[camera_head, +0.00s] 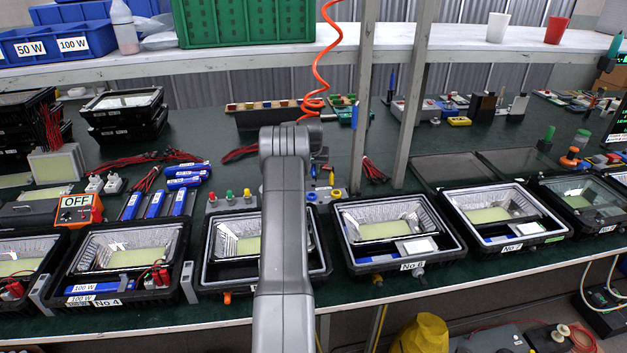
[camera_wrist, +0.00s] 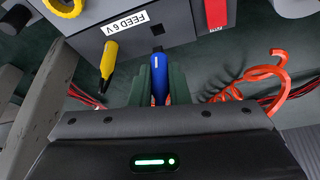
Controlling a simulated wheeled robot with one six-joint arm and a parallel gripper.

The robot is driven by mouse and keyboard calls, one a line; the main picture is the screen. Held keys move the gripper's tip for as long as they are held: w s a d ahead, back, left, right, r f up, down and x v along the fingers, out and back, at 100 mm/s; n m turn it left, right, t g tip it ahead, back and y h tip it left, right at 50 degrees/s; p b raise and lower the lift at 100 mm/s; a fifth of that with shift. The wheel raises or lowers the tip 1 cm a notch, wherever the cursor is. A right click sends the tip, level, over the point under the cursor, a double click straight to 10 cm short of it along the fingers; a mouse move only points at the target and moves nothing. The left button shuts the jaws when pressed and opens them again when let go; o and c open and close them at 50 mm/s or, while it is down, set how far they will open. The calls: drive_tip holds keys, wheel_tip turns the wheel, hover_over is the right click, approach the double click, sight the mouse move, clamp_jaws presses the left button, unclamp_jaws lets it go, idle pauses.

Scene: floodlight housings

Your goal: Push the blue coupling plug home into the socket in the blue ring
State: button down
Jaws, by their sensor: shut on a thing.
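In the wrist view, a blue plug (camera_wrist: 159,82) with a dark tip stands between the dark green fingers of my gripper (camera_wrist: 160,72), which is shut on it. The plug points at the lower edge of a grey box (camera_wrist: 152,24) labelled FEED 6 V. Its dark tip is at or very near the box; I cannot tell whether it is inside a socket. No blue ring shows clearly around the tip.
A yellow plug (camera_wrist: 109,60) sits in the box just left of my gripper. A yellow ring (camera_wrist: 64,5) is at upper left. A coiled orange cable (camera_wrist: 262,80) lies close on the right. In the head view, open floodlight housings (camera_head: 400,235) line the bench front.

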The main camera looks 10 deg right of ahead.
wheel_tip(320, 180, up, 4)
drive_tip(key=shift+r, duration=0.15)
drive_tip(key=s+a+p, duration=0.2)
drive_tip(key=s+p, duration=0.3)
drive_tip(key=s, duration=0.3)
idle(0.5)
drive_tip(key=shift+f+b, duration=2.7)
drive_tip(key=shift+f, duration=0.25)
drive_tip(key=shift+s+f+b, duration=0.1)
drive_tip(key=shift+f+b, duration=1.05)
drive_tip(key=shift+b, duration=0.2)
drive_tip(key=shift+r, duration=0.1)
